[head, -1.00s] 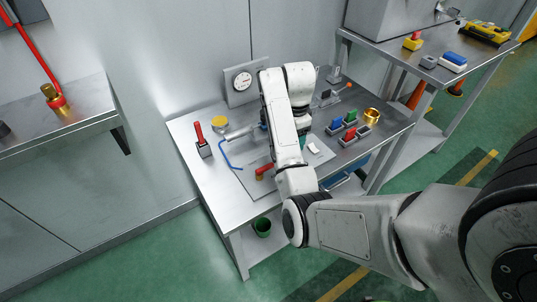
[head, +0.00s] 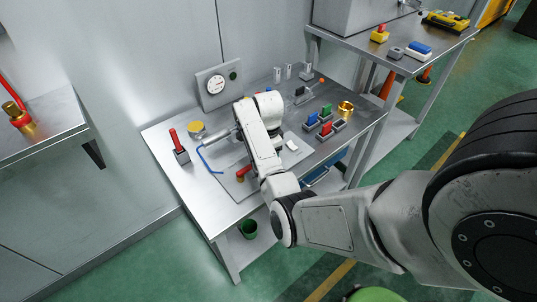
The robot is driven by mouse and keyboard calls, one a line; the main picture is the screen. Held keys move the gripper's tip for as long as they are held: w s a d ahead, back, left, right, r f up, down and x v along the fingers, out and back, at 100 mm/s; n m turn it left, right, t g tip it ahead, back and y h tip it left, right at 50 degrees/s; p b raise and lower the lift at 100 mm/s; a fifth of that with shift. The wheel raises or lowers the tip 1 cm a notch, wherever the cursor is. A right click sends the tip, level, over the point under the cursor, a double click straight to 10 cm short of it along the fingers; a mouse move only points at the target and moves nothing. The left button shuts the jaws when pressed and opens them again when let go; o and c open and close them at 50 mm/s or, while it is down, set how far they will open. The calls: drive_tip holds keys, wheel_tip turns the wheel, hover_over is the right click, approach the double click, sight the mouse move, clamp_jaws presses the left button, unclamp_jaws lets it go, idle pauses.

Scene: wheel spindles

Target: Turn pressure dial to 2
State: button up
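A grey panel (head: 211,102) stands upright at the back of the workbench, against the wall. It bears a round white-faced dial (head: 216,85) with a small dark and red mark at its middle. The numbers and the setting are too small to read. A small dark green round part (head: 233,76) sits to the dial's right on the same panel. My white arm reaches over the bench, and its upper end is below and to the right of the panel, apart from the dial in the picture.
The workbench (head: 162,143) also holds a red-handled lever (head: 175,140), a yellow round cap (head: 196,126), a blue hose (head: 206,163), coloured switches (head: 326,112) and a brass ring (head: 345,108). Small metal uprights (head: 288,71) stand right of the panel.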

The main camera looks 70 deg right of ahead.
drive_tip(key=c, duration=1)
drive_tip(key=shift+n, duration=0.3)
